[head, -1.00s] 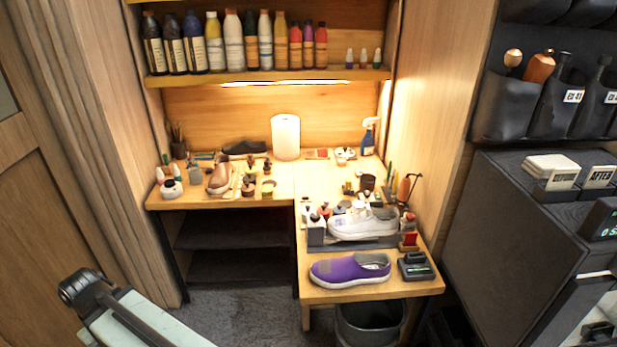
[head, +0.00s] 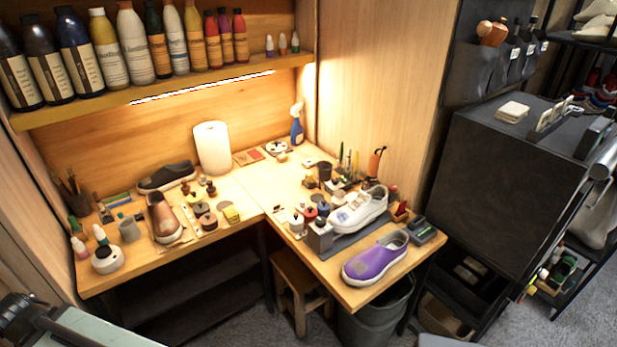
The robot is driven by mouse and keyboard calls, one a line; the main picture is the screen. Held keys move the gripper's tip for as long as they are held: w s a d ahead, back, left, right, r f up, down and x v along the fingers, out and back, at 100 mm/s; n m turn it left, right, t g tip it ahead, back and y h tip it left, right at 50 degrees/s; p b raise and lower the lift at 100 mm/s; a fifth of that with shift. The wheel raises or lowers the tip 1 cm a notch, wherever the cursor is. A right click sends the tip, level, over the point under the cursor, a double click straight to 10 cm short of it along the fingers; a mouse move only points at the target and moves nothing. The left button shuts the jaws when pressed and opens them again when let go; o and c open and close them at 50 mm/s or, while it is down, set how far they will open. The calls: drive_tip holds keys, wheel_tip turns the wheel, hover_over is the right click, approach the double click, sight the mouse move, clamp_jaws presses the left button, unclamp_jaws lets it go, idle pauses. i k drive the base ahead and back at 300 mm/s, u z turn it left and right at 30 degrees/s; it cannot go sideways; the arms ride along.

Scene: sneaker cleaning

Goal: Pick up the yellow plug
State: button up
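I cannot make out a yellow plug for certain. A small yellow item (head: 231,214) sits on the left wing of the workbench, near the inner corner of its front edge. It is too small to tell whether it is the plug. Small dark-topped jars (head: 207,221) stand just left of it. Part of my arm shows at the lower left, well in front of the bench. My gripper is not in view.
The L-shaped bench (head: 252,190) holds a brown shoe (head: 164,218), a white sneaker (head: 360,210) and a purple shoe (head: 376,258). A stool (head: 300,290) and a grey bin (head: 375,312) stand below. A black cabinet (head: 520,180) is at the right.

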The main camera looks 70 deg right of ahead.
sight(308, 176)
drive_tip(key=z, duration=0.2)
drive_tip(key=i, duration=0.65)
drive_tip(key=z, duration=0.5)
drive_tip(key=k, duration=0.8)
drive_tip(key=z, duration=0.15)
drive_tip(key=i, duration=1.3)
drive_tip(key=u, duration=0.05)
